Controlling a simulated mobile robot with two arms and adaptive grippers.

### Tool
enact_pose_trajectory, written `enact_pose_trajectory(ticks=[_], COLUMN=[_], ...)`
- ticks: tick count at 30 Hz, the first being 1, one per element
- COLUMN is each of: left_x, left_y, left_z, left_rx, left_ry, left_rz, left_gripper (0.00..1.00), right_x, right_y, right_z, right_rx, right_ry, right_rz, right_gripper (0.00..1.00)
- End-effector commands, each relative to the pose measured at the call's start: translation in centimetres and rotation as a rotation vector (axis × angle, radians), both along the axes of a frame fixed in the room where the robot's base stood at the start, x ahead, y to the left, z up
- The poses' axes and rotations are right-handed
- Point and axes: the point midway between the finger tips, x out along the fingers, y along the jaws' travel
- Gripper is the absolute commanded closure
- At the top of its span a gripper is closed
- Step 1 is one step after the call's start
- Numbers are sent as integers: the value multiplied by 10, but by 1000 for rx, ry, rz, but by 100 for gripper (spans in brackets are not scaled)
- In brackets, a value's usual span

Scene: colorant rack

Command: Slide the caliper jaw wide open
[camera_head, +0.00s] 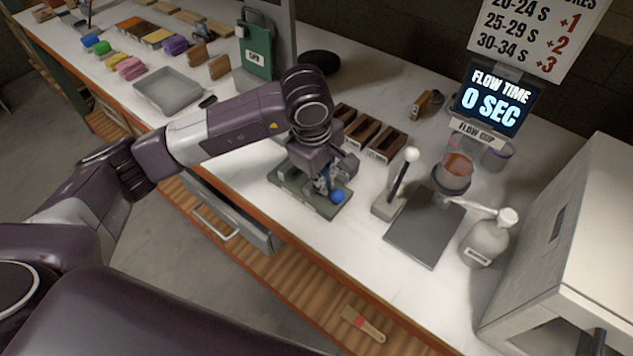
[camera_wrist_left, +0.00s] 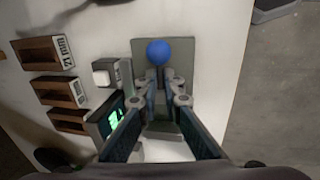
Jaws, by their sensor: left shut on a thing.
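The caliper is a grey-green plate-like device (camera_head: 290,186) on the white bench in the head view. Its jaw carries a round blue knob (camera_head: 337,196). In the left wrist view the blue knob (camera_wrist_left: 158,52) sits at the fingertips, over the grey-green base plate (camera_wrist_left: 190,50). A small screen with green digits (camera_wrist_left: 115,118) shows beside the fingers. My left gripper (camera_head: 328,188) reaches down over the caliper. Its fingers (camera_wrist_left: 160,78) are closed on the jaw at the blue knob. The fingers and wrist hide much of the jaw and its track. My right gripper is not in view.
Dark-slotted wooden blocks (camera_head: 362,129) stand behind the caliper. A small stand with a white-knobbed lever (camera_head: 386,206), a dark plate (camera_head: 424,228), a flow cup (camera_head: 456,172) and a grey bottle (camera_head: 484,240) are to the right. The bench's front edge is close to the caliper.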

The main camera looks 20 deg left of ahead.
Motion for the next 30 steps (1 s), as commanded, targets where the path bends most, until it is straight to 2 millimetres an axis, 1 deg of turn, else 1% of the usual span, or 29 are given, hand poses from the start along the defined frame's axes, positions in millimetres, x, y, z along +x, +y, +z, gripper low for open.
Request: enact_pose_trajectory(ticks=[1, 6, 11, 12, 17, 23, 26, 29, 30], left_x=[1, -2, -2, -2, -2, -1, -1, -1, -2], left_y=[-2, -6, -6, -6, -5, -4, -4, -3, -3], left_z=[-1, 2, 1, 1, 1, 1, 2, 10, 15], left_rx=[0, -4, -6, -6, -3, 0, 0, -1, 0], left_ry=[-5, -2, 0, 0, 0, -1, -2, -5, -6], left_rz=[-1, -3, -4, -4, -4, -1, -1, -1, -1], left_gripper=[100, 100, 100, 93, 75, 75, 75, 75, 75], right_x=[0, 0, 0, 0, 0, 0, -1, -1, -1], right_y=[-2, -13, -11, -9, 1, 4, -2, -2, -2], right_z=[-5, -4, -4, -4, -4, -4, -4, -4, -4], right_rx=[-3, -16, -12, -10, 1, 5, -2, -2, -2], right_ry=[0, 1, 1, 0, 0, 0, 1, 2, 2], right_rz=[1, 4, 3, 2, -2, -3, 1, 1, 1], right_gripper=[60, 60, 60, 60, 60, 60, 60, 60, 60])
